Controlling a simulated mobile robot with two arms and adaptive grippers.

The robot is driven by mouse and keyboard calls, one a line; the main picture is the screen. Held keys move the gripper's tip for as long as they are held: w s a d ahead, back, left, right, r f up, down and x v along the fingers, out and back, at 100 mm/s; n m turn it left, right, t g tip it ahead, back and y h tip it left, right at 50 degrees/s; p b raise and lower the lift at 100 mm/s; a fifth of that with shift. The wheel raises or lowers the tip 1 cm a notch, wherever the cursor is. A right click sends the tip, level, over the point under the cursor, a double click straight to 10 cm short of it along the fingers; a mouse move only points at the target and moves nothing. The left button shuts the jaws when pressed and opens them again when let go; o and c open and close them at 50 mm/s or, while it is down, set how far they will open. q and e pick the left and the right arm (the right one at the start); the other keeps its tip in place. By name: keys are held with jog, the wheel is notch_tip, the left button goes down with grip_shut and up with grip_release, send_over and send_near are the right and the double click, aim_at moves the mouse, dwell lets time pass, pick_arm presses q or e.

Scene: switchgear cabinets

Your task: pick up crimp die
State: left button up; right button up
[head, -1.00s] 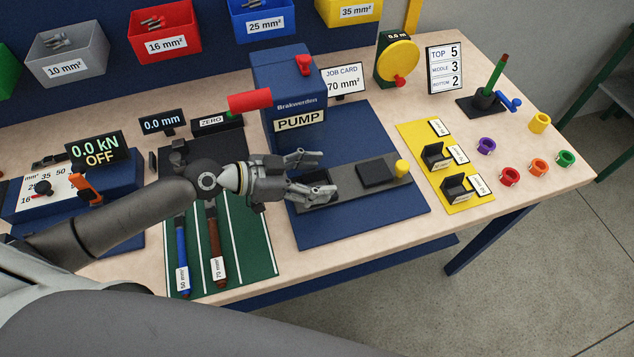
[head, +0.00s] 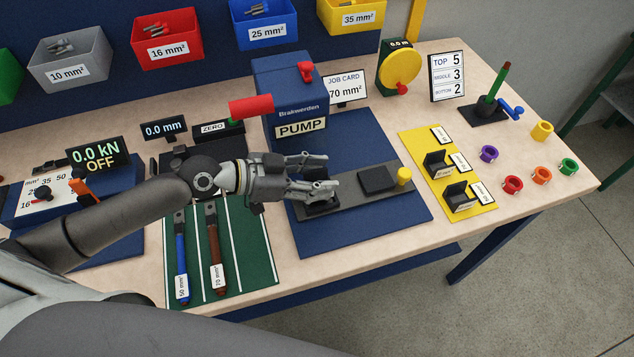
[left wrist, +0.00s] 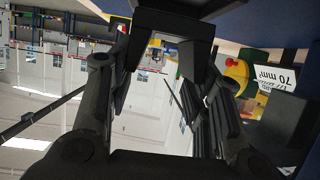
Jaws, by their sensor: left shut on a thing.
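My left gripper (head: 331,173) is over the left end of the grey press bar on the blue base, its fingers closed around a dark block, the crimp die (head: 320,208), which the fingers partly cover. In the left wrist view the dark die (left wrist: 172,30) shows between the fingers at the top. I cannot tell whether it touches the bar. Two other black dies, an upper one (head: 437,164) and a lower one (head: 459,198), stand on the yellow tray (head: 415,146). My right gripper is not in view.
The blue pump (head: 290,90) with its red handle (head: 250,105) stands just behind the gripper. A black block (head: 377,180) and a yellow knob (head: 404,176) are on the bar to the right. Two handled tools lie on the green mat (head: 258,265). Coloured rings lie at far right.

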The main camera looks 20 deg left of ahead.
pick_arm(q)
jog(key=s+d+r+p, duration=0.1)
jog(key=s+r+p, duration=0.6)
jog(key=s+r, duration=0.3)
jog(key=shift+s+d+r, duration=0.15)
jog(key=shift+s+r, duration=0.15)
jog(key=shift+s, duration=1.65)
jog(key=w+a+f+b, duration=0.2)
jog(key=w+a+b, duration=0.4)
jog(key=w, duration=0.3)
jog(key=shift+w+a+t+b, duration=0.15)
jog(key=shift+a+t+b, duration=0.15)
jog(key=shift+a, duration=0.5)
jog(key=shift+f, duration=0.1)
